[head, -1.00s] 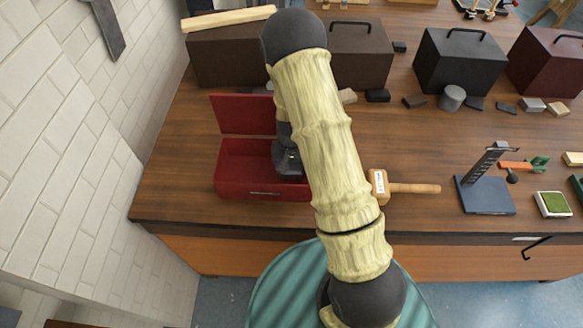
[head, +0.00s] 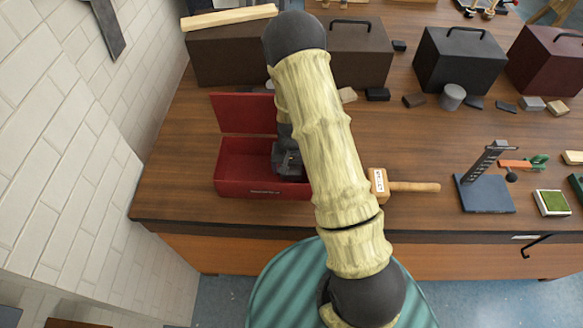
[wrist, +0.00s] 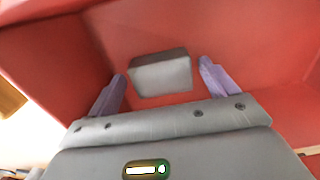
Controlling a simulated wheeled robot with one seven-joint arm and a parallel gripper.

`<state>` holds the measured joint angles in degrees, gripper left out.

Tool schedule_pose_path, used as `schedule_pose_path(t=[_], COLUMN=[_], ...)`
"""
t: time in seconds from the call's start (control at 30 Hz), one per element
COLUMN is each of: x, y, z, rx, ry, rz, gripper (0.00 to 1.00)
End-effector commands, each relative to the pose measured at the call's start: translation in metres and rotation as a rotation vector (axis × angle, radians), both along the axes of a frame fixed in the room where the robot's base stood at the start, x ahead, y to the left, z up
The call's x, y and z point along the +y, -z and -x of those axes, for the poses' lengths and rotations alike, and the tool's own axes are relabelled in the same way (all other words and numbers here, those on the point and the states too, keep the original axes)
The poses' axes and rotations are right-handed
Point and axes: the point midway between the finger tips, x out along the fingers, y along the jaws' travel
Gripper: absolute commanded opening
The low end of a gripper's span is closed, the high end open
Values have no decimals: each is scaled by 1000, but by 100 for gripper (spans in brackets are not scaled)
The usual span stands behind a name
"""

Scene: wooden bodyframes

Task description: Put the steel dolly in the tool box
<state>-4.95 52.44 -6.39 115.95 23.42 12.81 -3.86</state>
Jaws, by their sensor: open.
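The red tool box (head: 228,178) stands open near the left end of the workbench, its lid (head: 240,113) tipped up at the back. My gripper reaches down into the box; its fingers are hidden in the head view. In the wrist view, my gripper (wrist: 162,88) is open, with its two purple fingers spread. A grey metal block, which looks like the steel dolly (wrist: 162,76), lies inside the red box between and just beyond the fingertips. A gap shows on each side of it. In the head view the block is hidden by my arm.
A wooden mallet (head: 405,187) lies just right of the box. A dark blue stand (head: 486,194) is farther right. Dark cases (head: 458,65) and small metal blocks line the back. A white brick wall (head: 60,150) is on the left.

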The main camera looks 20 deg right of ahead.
Motion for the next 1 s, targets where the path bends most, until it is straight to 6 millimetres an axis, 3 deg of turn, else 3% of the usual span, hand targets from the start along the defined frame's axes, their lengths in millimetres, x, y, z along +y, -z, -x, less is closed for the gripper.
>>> schedule_pose_path(t=[0.27,0.8,1.0], x=[1,0,0], y=[-22,-104,-121], z=[-1,-1,0], rx=[-4,-5,-1], ry=[-2,0,0], rz=[-1,0,-1], gripper=[85,85,85])
